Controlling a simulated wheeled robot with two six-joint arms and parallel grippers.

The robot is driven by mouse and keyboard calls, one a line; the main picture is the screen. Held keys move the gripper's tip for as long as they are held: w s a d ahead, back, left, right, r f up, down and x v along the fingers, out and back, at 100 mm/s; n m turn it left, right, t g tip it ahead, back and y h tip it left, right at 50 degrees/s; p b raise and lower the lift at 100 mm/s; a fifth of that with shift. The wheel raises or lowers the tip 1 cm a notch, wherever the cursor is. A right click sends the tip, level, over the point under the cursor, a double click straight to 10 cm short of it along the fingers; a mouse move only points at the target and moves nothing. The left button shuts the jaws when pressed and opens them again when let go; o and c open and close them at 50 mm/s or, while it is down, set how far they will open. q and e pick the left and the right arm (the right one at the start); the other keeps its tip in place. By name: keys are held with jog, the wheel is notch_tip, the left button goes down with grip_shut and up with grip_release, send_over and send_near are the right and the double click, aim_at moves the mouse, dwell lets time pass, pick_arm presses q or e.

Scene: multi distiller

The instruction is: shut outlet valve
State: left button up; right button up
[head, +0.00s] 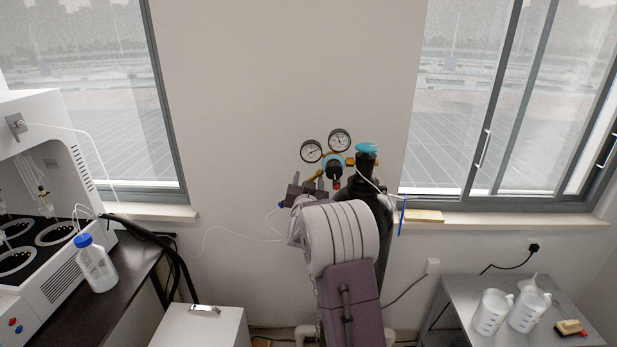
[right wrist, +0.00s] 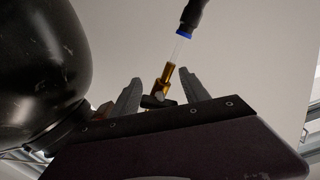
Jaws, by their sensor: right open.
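A dark gas cylinder (head: 382,225) with a teal top handwheel (head: 366,148) stands against the wall. Its regulator carries two round gauges (head: 325,145) and brass fittings. My right gripper (head: 307,178) is at the left of the regulator, fingers pointing up at it. In the right wrist view, my right gripper (right wrist: 160,76) is open, its fingers on either side of a brass outlet fitting (right wrist: 166,76). A small dark part, perhaps the outlet valve's handle (right wrist: 157,101), shows at its base between the fingers. Contact cannot be told. My left gripper is not in view.
A white distiller (head: 40,180) and a blue-capped bottle (head: 97,265) stand on a dark bench at left. White jugs (head: 491,312) stand on a metal table (head: 465,290) at right. A thin tube runs left from the regulator. The cylinder's dark body (right wrist: 40,65) is close in the wrist view.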

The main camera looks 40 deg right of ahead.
jog(key=shift+d, duration=0.1)
grip_shut()
jog(key=shift+m+b, duration=0.7)
jog(key=shift+b, duration=0.3)
grip_release()
jog(key=b+v, duration=0.2)
jog(key=v, duration=0.7)
jog(key=shift+b, duration=0.35)
